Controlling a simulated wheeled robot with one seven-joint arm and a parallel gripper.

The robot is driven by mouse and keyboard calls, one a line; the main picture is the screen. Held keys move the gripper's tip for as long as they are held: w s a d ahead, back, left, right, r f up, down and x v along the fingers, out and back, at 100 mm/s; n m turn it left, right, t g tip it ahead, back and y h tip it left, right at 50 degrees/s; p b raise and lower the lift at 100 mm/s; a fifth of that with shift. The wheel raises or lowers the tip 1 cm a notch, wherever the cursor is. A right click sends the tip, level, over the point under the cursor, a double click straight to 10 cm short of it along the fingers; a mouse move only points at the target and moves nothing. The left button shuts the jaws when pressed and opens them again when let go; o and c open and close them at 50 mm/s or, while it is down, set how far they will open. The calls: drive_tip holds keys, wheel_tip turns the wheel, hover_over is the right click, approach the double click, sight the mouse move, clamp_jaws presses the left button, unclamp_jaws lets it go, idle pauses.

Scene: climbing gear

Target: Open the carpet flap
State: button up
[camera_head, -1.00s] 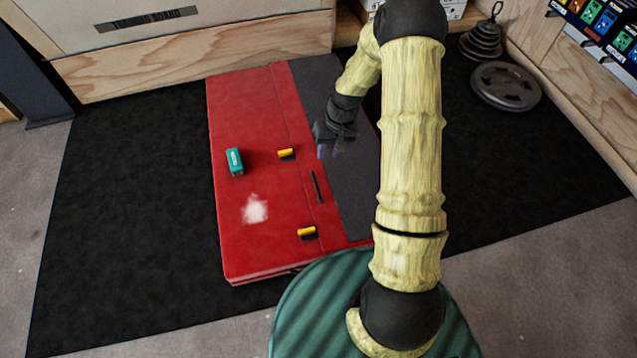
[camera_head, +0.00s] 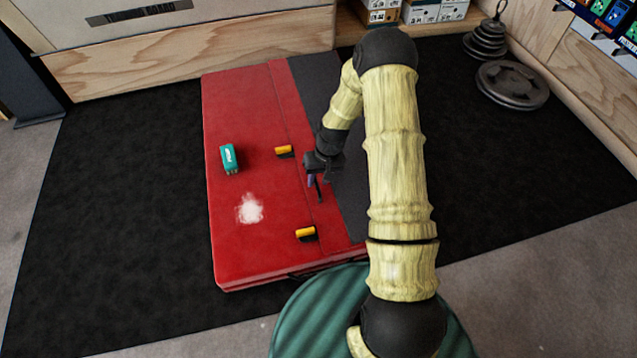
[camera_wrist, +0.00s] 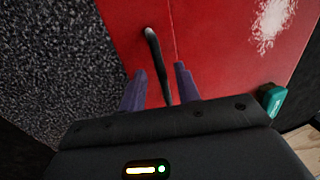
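A red crash pad (camera_head: 240,110) lies flat on the dark mat. Its right side carries the grey carpet section (camera_head: 315,80), bordered by a red strip (camera_head: 288,105) that lies flat. A black strap handle on the strip is mostly covered by my gripper in the head view; it shows clearly in the wrist view (camera_wrist: 157,55). My gripper (camera_head: 316,186) is over the strip at the handle. In the wrist view, its two purple fingers (camera_wrist: 160,76) are apart, with the handle running between them. I cannot tell whether they touch it.
A teal box (camera_head: 229,158) and a white chalk patch (camera_head: 250,209) are on the pad's left part. Two yellow-and-black buckles (camera_head: 284,151) (camera_head: 306,233) sit along the strip. Weight plates (camera_head: 512,84) lie at the right. The dark mat is clear at left.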

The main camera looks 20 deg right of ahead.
drive_tip(key=shift+f, duration=0.1)
drive_tip(key=shift+c, duration=0.3)
clamp_jaws()
drive_tip(key=shift+a, duration=0.1)
